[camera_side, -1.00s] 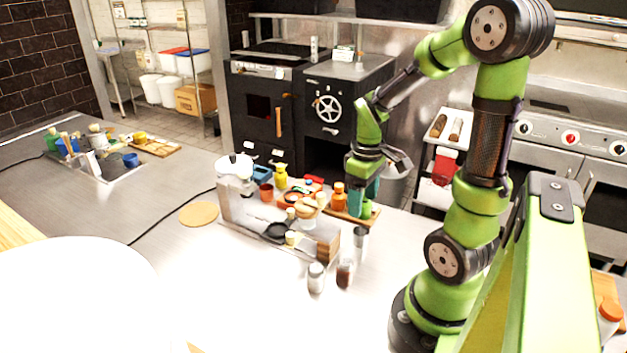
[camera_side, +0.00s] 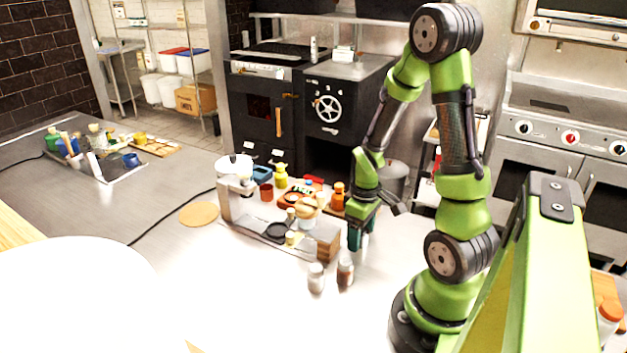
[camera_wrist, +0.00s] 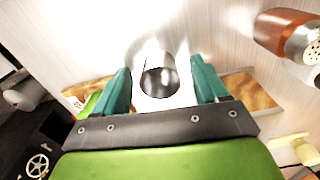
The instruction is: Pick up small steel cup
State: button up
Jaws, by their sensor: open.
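The small steel cup (camera_wrist: 158,82) shows in the wrist view as a shiny cylinder with a dark round opening, between my two teal fingers. My gripper (camera_wrist: 162,74) is open, with one finger on each side of the cup and bright gaps beside it. In the side view my gripper (camera_side: 357,240) points down over the counter, right of the wooden block, and hides the cup there. I cannot tell how far down the cup the fingertips reach.
Two shakers (camera_side: 316,278) (camera_side: 345,273) stand close in front of my gripper. The wooden block (camera_side: 327,243) and crowded rack (camera_side: 270,232) are just left. An orange bottle (camera_side: 338,196) stands behind. Bare counter (camera_side: 390,240) lies to the right.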

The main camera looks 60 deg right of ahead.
jog(key=shift+c, duration=0.5)
jog(key=c, duration=1)
jog(key=shift+c, duration=0.2)
